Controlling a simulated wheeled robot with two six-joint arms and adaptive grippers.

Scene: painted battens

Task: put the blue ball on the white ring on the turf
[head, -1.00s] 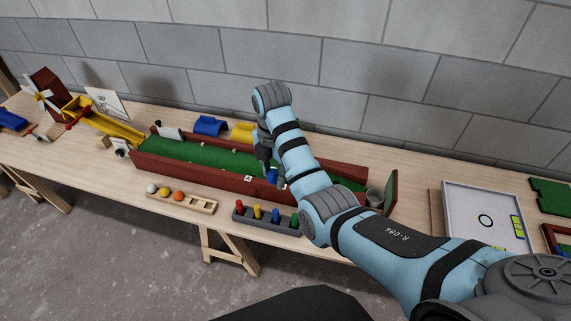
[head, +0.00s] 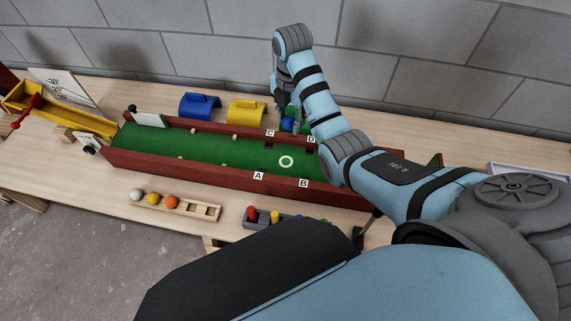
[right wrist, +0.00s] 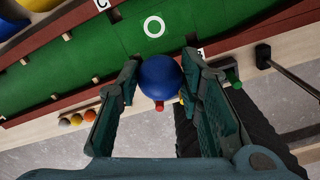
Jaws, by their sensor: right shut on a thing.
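My right gripper (head: 286,112) is shut on the blue ball (head: 287,123). In the right wrist view the ball (right wrist: 159,77) sits between the two fingertips. The white ring (head: 286,161) lies on the green turf (head: 225,152) of a red-walled lane, among the letter tiles. In the head view the ball appears above and beyond the ring, over the far wall. In the right wrist view the ring (right wrist: 154,27) shows uncovered beyond the ball, apart from it. The ball looks held in the air; its height is hard to tell. My left gripper is not in view.
Red walls (head: 210,174) border the turf, with letter tiles A, B, C and D. Blue (head: 199,105) and yellow (head: 246,111) arched blocks stand behind. In front are a wooden ball rack (head: 180,208) and a grey peg holder (head: 270,217). A dark rod-like thing (right wrist: 290,75) is at right.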

